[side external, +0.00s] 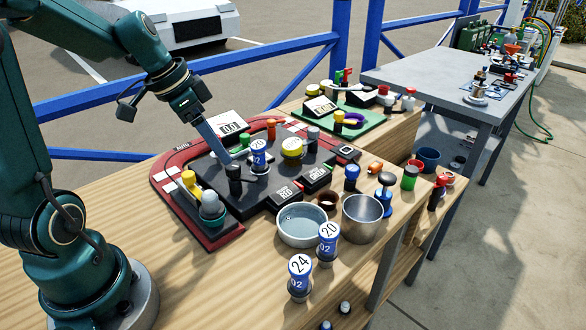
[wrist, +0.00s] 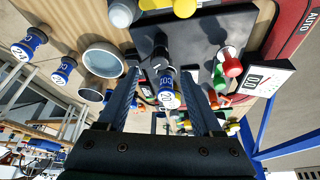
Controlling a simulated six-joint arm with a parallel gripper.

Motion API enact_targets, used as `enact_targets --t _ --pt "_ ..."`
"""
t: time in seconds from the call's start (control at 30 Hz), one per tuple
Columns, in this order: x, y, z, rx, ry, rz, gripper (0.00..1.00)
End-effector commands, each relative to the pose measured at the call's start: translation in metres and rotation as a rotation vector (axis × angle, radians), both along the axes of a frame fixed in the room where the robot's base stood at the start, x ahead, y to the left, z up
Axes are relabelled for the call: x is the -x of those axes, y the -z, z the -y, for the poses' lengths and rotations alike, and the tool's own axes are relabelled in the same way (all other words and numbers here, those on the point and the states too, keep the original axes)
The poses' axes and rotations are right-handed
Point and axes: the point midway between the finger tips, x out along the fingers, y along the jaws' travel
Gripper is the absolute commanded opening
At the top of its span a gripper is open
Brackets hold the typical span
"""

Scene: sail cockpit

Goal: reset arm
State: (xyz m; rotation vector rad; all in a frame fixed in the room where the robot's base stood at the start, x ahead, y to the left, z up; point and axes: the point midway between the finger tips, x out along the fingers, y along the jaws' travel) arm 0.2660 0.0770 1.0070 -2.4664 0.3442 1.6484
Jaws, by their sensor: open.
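My gripper (side external: 224,155) is over the red-edged black console (side external: 176,158) on the wooden bench, its fingers pointing down. In the wrist view my gripper (wrist: 163,72) shows two blue fingers spread apart, with nothing clasped. A blue-labelled cylinder with a white numbered top (side external: 259,156) stands on the console just right of the fingertips. It also shows in the wrist view (wrist: 168,97), in line with the gap between the fingers. A black-topped knob (side external: 234,174) stands just below the fingertips in the side view; I cannot tell whether they touch.
A metal bowl (side external: 301,226), a steel cup (side external: 363,219) and two blue numbered cylinders (side external: 299,276) (side external: 327,243) stand at the bench front. A white display (side external: 229,126) stands behind the fingers. A green tray (side external: 362,125) lies farther back. A blue railing (side external: 270,62) runs behind.

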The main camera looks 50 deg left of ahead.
Motion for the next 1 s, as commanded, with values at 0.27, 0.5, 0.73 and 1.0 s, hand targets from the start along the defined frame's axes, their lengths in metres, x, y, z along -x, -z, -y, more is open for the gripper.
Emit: enact_targets --t 0.27,0.5,0.73,1.0 --pt "0.001 -0.002 0.0 0.0 -0.001 -0.001 0.67" --pt "-0.005 -0.023 0.033 -0.054 0.126 0.064 0.67" --pt "0.037 -0.05 0.107 -0.116 0.233 0.139 0.67" --pt "0.098 -0.041 0.127 -0.054 -0.022 0.149 0.67"
